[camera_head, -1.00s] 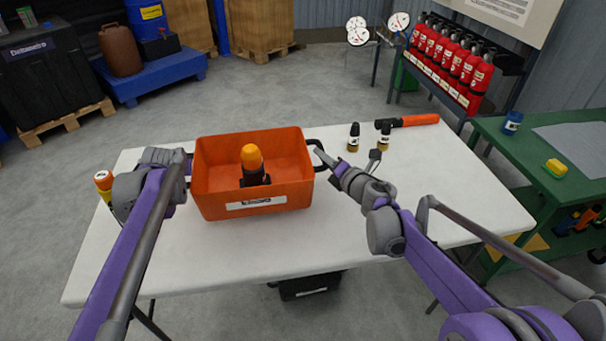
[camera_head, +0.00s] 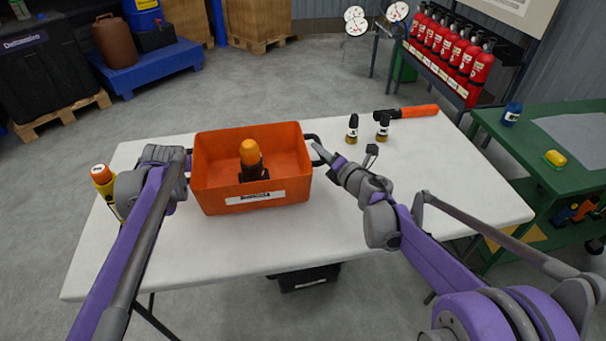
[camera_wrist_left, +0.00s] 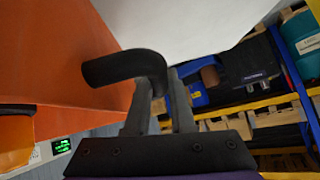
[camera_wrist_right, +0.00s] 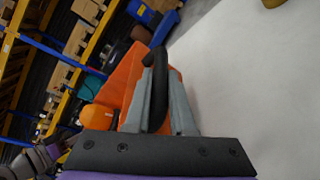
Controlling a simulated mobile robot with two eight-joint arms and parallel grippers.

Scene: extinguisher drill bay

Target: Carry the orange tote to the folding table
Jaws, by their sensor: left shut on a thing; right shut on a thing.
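The orange tote (camera_head: 222,196) is over the left half of the white folding table (camera_head: 330,230) in the head view. I cannot tell whether its base touches the top. An orange-capped black object (camera_head: 251,158) stands inside it. My right gripper (camera_head: 318,150) is shut on the tote's right black handle, which shows between the fingers (camera_wrist_right: 158,95) in the right wrist view. My left gripper (camera_head: 187,160) is at the tote's left side. In the left wrist view its fingers (camera_wrist_left: 160,105) are shut on the left black handle (camera_wrist_left: 125,68).
On the table's far right are two small dark-topped bottles (camera_head: 352,128) and an orange-handled tool (camera_head: 410,112). A yellow-and-orange item (camera_head: 103,180) is at the left edge. A green cart (camera_head: 530,150) stands at right. Front and right-centre tabletop are clear.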

